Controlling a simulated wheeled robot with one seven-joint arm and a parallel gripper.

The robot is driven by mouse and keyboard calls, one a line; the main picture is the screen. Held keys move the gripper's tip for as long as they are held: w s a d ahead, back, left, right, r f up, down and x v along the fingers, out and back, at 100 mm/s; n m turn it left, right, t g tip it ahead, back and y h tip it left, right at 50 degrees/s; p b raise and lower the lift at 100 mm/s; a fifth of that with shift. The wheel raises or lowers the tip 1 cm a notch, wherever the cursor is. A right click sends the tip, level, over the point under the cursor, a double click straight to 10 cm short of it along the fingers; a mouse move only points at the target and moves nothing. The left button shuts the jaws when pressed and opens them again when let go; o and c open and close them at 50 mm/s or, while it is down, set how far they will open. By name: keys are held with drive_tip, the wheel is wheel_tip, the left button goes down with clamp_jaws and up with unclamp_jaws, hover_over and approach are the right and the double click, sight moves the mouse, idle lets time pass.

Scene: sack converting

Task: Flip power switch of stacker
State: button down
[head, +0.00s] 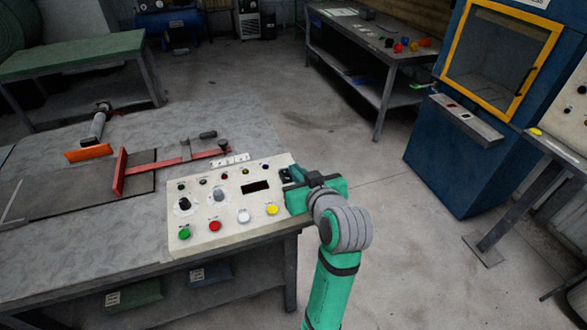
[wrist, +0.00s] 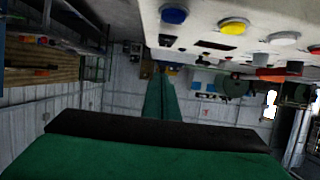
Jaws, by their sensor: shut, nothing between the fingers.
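A cream control panel (head: 240,230) stands on the near bench in the head view. It has a dark display (head: 256,187), rotary knobs, small indicators, and green (head: 184,234), red (head: 215,226), white (head: 243,216) and yellow (head: 272,209) buttons. I cannot tell which control is the stacker's power switch; my gripper hides part of the panel's right edge. My gripper (head: 288,177) is shut and empty at the panel's upper right corner; contact is unclear.
A red clamp-like tool (head: 160,165) and an orange-ended tool (head: 92,145) lie on the bench left of the panel. A blue cabinet with a yellow-framed window (head: 455,150) stands at right. A back table (head: 350,35) holds small coloured items. Open floor lies between.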

drive_tip(key=s+d, duration=0.2)
drive_tip(key=s, duration=0.4)
drive_tip(key=shift+s+d+r, duration=0.15)
drive_tip(key=shift+s+r, duration=0.1)
drive_tip(key=shift+r, duration=0.15)
